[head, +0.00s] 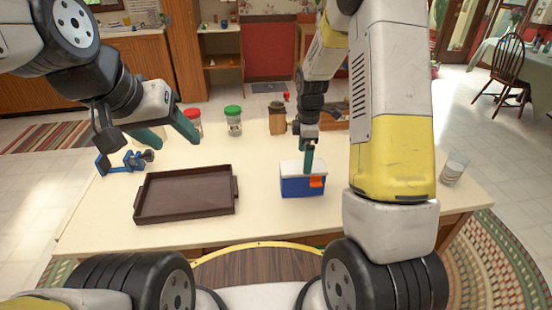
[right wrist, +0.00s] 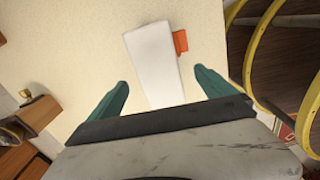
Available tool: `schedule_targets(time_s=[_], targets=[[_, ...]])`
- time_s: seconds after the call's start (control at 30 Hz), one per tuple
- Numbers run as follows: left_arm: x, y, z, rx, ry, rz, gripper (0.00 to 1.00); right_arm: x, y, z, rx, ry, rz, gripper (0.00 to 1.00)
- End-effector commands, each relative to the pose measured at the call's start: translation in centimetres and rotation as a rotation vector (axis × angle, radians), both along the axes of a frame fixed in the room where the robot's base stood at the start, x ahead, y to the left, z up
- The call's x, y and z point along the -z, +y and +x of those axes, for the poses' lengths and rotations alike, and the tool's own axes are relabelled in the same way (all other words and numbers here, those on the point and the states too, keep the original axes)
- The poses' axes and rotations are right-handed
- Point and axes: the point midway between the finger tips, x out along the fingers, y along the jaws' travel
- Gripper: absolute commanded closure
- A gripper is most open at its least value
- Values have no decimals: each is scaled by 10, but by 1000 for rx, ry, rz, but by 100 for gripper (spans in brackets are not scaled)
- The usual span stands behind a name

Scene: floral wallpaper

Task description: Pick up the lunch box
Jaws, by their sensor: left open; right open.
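The lunch box (head: 302,186) is blue with a white lid and an orange latch, and it stands upright on the table in front of my right arm. In the right wrist view its white lid (right wrist: 153,62) lies between and beyond the fingers, with the orange latch at its side. My right gripper (head: 308,160) points down over the lunch box. Its green fingers (right wrist: 158,90) are spread apart, with nothing held between them. The lunch box's near end is hidden by the gripper body in the wrist view. My left gripper (head: 170,131) is open and empty above the table's left part.
A dark brown tray (head: 186,212) lies left of the lunch box. A blue clamp-like tool (head: 122,165) is at the left edge. Two jars, one green-lidded (head: 233,122), and a brown grinder (head: 277,119) stand behind. A glass (head: 454,168) stands at the right.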

Motion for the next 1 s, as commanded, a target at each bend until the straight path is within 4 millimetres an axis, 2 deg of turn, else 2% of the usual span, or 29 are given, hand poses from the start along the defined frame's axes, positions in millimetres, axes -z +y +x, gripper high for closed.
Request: schedule_targets(time_s=[0.4,0.67,0.9,1.0], targets=[[0,0,0,0,0,0,42,64,-1,1,-35,15,-7,5],[0,0,0,0,0,0,42,84,-2,1,-34,12,-7,5],[0,0,0,0,0,0,42,120,-5,0,-33,13,-6,5],[0,0,0,0,0,0,42,127,-5,0,-34,11,-6,5]])
